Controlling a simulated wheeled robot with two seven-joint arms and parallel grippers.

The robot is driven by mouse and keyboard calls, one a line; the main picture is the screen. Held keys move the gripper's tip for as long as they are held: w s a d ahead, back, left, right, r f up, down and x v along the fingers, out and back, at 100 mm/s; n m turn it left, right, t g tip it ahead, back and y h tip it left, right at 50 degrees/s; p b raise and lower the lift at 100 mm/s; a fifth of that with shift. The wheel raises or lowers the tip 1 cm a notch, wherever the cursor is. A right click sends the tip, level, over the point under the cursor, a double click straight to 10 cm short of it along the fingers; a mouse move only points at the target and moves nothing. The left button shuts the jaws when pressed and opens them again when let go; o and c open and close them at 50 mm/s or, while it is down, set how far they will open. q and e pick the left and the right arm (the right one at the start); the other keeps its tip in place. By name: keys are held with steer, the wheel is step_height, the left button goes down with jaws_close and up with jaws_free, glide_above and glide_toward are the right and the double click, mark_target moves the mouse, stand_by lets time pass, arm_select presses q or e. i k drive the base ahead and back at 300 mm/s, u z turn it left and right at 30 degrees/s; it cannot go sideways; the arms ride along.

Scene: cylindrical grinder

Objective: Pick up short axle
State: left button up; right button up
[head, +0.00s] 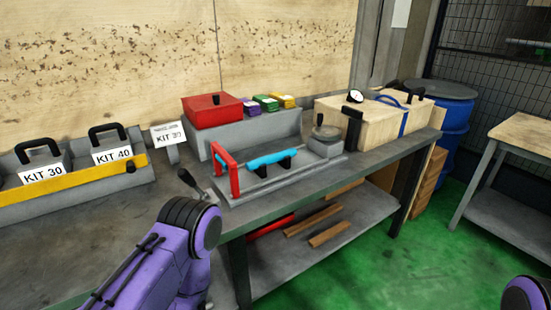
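I cannot tell for certain which thing is the short axle. A bright blue cylindrical piece (270,158) lies roughly level on black supports in a grey bench fixture (262,190). A red upright frame (227,168) stands at the fixture's left end and a grey block with a black knob (324,140) at its right end. My purple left arm reaches in at the lower left, in front of the bench edge, and its fingers do not show. Only a rounded bit of my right arm shows at the bottom right corner; its gripper is out of view.
Kit boxes (43,175) stand behind a yellow bar (85,178) at the left. A red box (213,108) and a wooden case (375,120) are at the back. Wooden strips (312,221) lie on the lower shelf. Green floor (420,250) is clear at right.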

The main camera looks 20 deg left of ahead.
mark_target(254, 164)
steer(key=z, duration=1.3)
steer(key=i, duration=1.35)
steer(key=u, duration=1.35)
